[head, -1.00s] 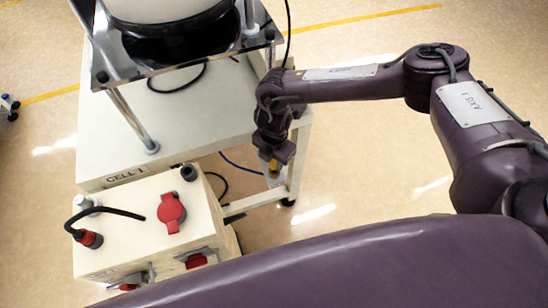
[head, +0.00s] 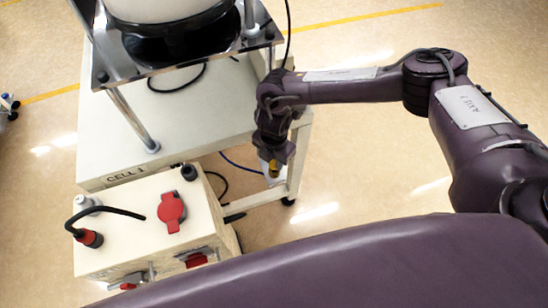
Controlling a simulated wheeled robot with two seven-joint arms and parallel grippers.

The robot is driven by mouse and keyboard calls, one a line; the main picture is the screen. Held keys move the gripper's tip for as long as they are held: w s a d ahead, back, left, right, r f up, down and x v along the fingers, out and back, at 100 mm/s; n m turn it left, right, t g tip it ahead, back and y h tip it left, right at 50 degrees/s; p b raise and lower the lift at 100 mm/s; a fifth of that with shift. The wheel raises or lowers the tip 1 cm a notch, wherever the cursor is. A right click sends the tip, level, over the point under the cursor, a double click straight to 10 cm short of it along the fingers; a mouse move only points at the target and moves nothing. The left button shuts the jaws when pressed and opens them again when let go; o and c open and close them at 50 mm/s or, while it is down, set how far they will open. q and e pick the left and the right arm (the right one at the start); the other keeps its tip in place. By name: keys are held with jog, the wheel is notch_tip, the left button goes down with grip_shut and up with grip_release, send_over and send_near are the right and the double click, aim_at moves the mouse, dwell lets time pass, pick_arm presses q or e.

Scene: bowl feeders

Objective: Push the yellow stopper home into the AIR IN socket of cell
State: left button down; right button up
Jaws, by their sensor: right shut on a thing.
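My right gripper (head: 270,156) points down beside the right edge of the cell 1 stand and is shut on the yellow stopper (head: 273,166). Only a small part of the stopper shows below the jaws. Just under it is a pale, light-coloured fitting (head: 275,179) near the stand's right leg. I cannot tell whether the stopper touches it or sits in it, and no AIR IN label is readable. The cell stand (head: 128,176) carries the label CELL 1. My left gripper is not in view.
A cream control box (head: 131,208) with a red switch (head: 171,211), a red plug and a black cable stands in front of the stand. A bowl feeder (head: 172,15) sits above on a plate with metal posts. A blue hose (head: 240,165) runs near the gripper. Open floor lies right.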

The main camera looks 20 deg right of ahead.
jog(key=shift+f+b, duration=0.9)
jog(key=shift+f, duration=0.4)
dwell(0.4)
jog(key=o, duration=1.4)
jog(key=shift+c, duration=0.2)
jog(key=shift+r, duration=0.2)
jog(key=shift+r+p, duration=3.4)
jog(key=shift+r, duration=0.1)
notch_tip(320, 180, up, 4)
jog(key=p, duration=0.3)
jog(key=shift+p, duration=0.35)
